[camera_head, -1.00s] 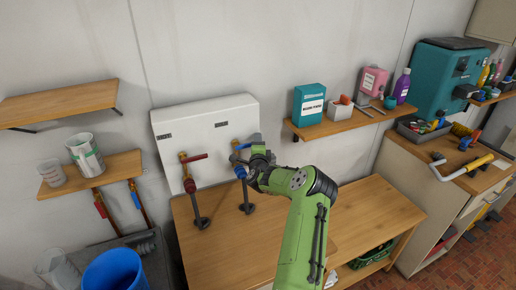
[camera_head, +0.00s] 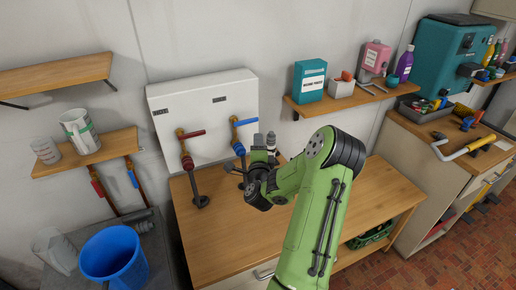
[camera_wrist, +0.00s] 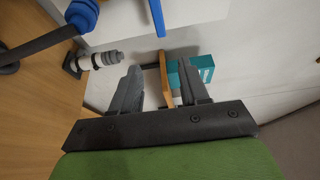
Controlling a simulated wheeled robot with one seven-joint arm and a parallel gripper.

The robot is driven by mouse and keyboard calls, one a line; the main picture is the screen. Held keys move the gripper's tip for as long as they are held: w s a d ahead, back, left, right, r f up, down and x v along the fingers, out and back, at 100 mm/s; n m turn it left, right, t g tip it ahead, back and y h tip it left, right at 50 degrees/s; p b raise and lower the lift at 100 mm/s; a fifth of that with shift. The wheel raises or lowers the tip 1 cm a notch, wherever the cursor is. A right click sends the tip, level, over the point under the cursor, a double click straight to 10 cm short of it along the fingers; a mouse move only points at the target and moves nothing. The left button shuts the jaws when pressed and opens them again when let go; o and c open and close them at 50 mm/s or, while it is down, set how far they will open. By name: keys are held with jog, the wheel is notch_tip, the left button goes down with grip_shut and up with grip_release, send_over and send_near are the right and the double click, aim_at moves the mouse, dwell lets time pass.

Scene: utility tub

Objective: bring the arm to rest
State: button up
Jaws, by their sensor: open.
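My gripper (camera_wrist: 158,78) shows in the wrist view with its two grey fingers spread apart and nothing between them. In the head view, my green arm reaches in from the bottom and its dark wrist end hangs over the wooden bench (camera_head: 225,235), with the fingers hard to make out. The blue-handled valve (camera_head: 239,148) stands on its pipe just left of my gripper and apart from it. It also shows at the top left of the wrist view (camera_wrist: 82,14). The red-handled valve (camera_head: 185,150) stands further left.
A white wall box (camera_head: 205,100) is behind the valves. A grey-and-white fitting (camera_wrist: 97,60) is close to the fingers. A shelf (camera_head: 335,102) with a teal box (camera_head: 309,82) is at right. A blue bucket (camera_head: 115,258) stands at lower left. The bench's right part is clear.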

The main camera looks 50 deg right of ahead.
dwell(0.4)
jog(key=w+a+r+n+t+y, duration=0.1)
jog(key=w+a+r+n+y, duration=0.1)
jog(key=w+a+n+y, duration=0.45)
jog(key=w+a+r+n+t+y, duration=0.1)
jog(key=w+a+r+n+y, duration=0.15)
jog(key=a+n, duration=0.65)
jog(key=s+a+r+n+g+y, duration=0.1)
jog(key=s+a+n+g+y, duration=0.2)
jog(key=a, duration=1)
jog(key=s+a+n+g, duration=0.1)
jog(key=s+a+n, duration=0.2)
jog(key=s, duration=0.5)
jog(key=s+a+r+n+g+y+b, duration=0.1)
jog(key=s+a+n+g, duration=0.1)
jog(key=s+a, duration=0.3)
jog(key=s+a+r+n+g+y, duration=0.1)
jog(key=s+a+n, duration=0.3)
jog(key=s, duration=0.7)
jog(key=shift+s+r+n+g+b, duration=0.15)
jog(key=shift+r+n+g+b, duration=0.05)
jog(key=shift+n+g+b, duration=0.2)
